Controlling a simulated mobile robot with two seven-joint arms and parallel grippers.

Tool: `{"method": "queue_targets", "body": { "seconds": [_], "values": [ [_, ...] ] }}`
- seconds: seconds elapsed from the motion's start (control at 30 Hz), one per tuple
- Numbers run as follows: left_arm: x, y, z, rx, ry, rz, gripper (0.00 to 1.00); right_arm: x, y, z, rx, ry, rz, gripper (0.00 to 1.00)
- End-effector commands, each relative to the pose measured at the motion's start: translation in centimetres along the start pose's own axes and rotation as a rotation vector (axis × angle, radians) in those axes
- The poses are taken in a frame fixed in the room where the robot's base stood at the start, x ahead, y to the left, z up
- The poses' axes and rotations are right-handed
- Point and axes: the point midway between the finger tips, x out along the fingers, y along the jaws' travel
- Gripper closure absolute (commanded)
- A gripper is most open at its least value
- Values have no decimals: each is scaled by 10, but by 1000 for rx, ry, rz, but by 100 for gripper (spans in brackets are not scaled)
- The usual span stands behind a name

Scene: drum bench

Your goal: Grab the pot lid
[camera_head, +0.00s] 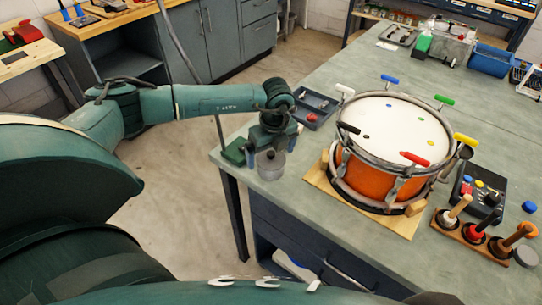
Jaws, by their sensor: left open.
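A small grey metal pot (270,172) stands on the bench near its left front corner. The grey pot lid (270,158), with a small knob, sits on top of it. My left gripper (271,146) points down right at the lid, with its open fingers around or just behind the knob. I cannot tell whether they touch it. The gripper hides part of the lid's far side. My right gripper is not in view.
An orange drum (369,172) with coloured tuning keys stands on a wooden board to the right. A green box (234,152) lies left of the pot, and a dark tray (312,104) lies behind it. The bench's left edge (216,160) is close by.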

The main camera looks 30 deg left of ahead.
Motion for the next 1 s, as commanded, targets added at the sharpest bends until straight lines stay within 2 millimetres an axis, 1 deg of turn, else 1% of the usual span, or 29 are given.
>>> {"method": "queue_targets", "body": {
  "seconds": [0.17,0.77,1.0],
  "values": [
    [0,0,0,1,0,-1,1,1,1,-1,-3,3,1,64],
    [0,0,0,0,0,-1,49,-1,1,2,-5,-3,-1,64],
    [-2,-1,0,0,0,-3,49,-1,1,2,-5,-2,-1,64]
  ]
}}
